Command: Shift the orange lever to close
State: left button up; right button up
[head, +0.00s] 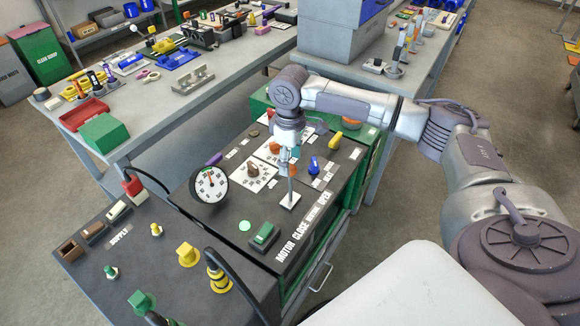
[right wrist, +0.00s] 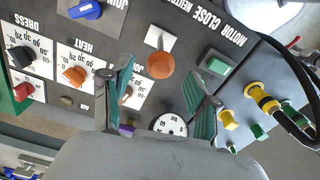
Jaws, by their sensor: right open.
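The orange lever is a metal stem with an orange ball on top (right wrist: 160,65), rising from a white plate (head: 290,201) on the dark panel beside the white words MOTOR CLOSE NEUTRAL OPEN (head: 304,228). My right gripper (head: 287,157) points down over the lever in the head view and partly covers its top. In the right wrist view its two green-padded fingers (right wrist: 159,85) are apart, with the ball in line with the gap between them. Contact with the ball cannot be told. My left gripper is not in view.
A round gauge (head: 209,184) stands left of the lever. A green rocker switch (head: 264,236) is in front, a blue knob (head: 314,165) to the right. Yellow and green connectors (head: 187,254) sit on the nearer panel. Workbenches (head: 170,108) with tools stand behind.

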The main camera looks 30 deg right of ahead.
aim_at(291, 184)
jog(key=shift+f, duration=1.9)
grip_shut()
